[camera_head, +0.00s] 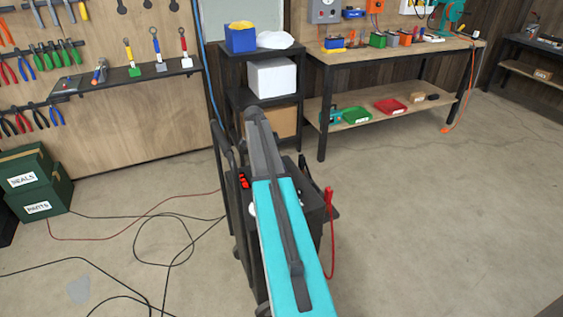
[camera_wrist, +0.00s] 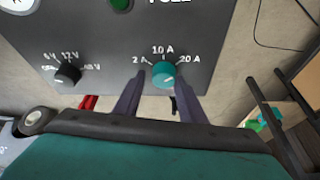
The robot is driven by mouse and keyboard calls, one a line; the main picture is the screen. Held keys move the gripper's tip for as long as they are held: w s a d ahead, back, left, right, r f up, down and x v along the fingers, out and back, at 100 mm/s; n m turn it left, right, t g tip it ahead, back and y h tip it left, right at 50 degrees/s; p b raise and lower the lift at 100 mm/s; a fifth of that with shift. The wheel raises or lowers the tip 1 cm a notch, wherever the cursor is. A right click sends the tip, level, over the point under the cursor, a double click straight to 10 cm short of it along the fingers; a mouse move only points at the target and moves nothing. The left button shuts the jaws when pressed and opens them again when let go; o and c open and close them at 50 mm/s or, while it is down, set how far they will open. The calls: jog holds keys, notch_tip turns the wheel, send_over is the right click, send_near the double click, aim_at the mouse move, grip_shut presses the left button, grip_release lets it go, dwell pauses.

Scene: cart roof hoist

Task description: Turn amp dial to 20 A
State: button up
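The teal amp dial (camera_wrist: 163,75) is on the grey charger panel (camera_wrist: 205,30) in the wrist view. Labels 2 A, 10 A and 20 A stand at its left, top and right. I cannot clearly tell where its pointer aims. My gripper (camera_wrist: 159,83) is open, with one dark finger on each side of the dial. A small gap shows at the left finger; the right one looks very close, and I cannot tell if it touches. In the head view my arm covers most of the charger cart (camera_head: 232,205) and hides the dial and my gripper.
A black voltage knob (camera_wrist: 68,74) is left of the dial, with a green button (camera_wrist: 121,4) above. A red clamp (camera_head: 328,197) hangs at the cart's right. Cables (camera_head: 150,235) lie on the floor at left. A dark shelf (camera_head: 258,100) stands behind; the right floor is open.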

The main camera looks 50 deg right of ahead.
jog(key=shift+o, duration=1)
jog(key=shift+s, duration=0.1)
jog(key=shift+w+r, duration=0.1)
jog(key=shift+w, duration=0.1)
jog(key=shift+w+a+r, duration=0.2)
jog(key=shift+r, duration=0.2)
jog(key=b+v, duration=0.1)
jog(key=v, duration=1.1)
jog(key=shift+r, duration=0.4)
jog(key=shift+s+a, duration=0.1)
